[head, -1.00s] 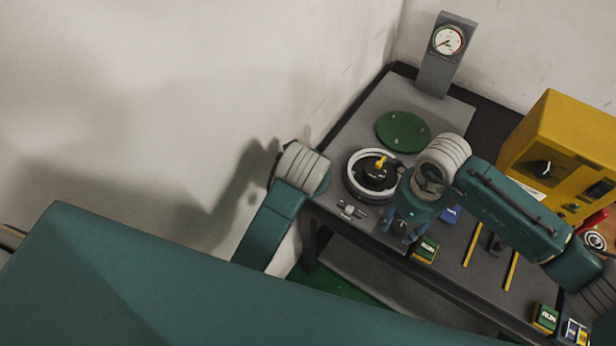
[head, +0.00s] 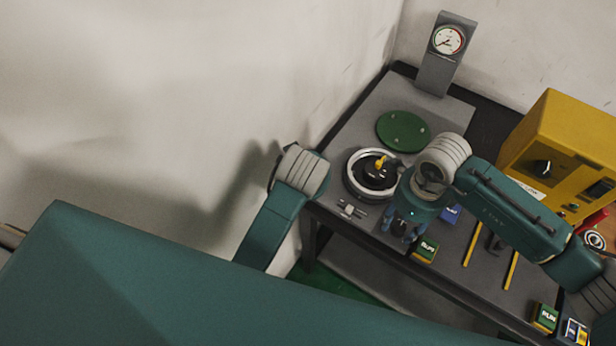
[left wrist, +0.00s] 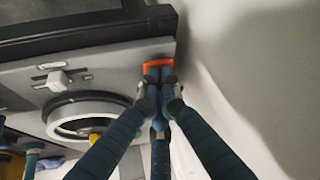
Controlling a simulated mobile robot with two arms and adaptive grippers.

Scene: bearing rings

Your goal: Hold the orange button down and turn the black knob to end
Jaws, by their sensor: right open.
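The orange button (left wrist: 157,66) is at the grey bench top's edge in the left wrist view. My left gripper (left wrist: 160,87) has its fingers drawn together, tips at the button; whether it is pressed in cannot be told. In the head view my left wrist hides this gripper and the button. A black knob (head: 543,168) is on the front of the yellow box (head: 556,132). A black hub (head: 376,177) with a yellow pointer sits inside a pale ring (head: 352,184). My right gripper (head: 399,240) is open, pointing down over the bench's front edge, clear of both.
A gauge (head: 448,40) on a grey post stands at the back. A green disc (head: 403,131) lies behind the ring. A small metal fitting (head: 350,210), a green-and-yellow block (head: 425,250) and yellow strips (head: 473,243) lie along the front. A wall rises close on the left.

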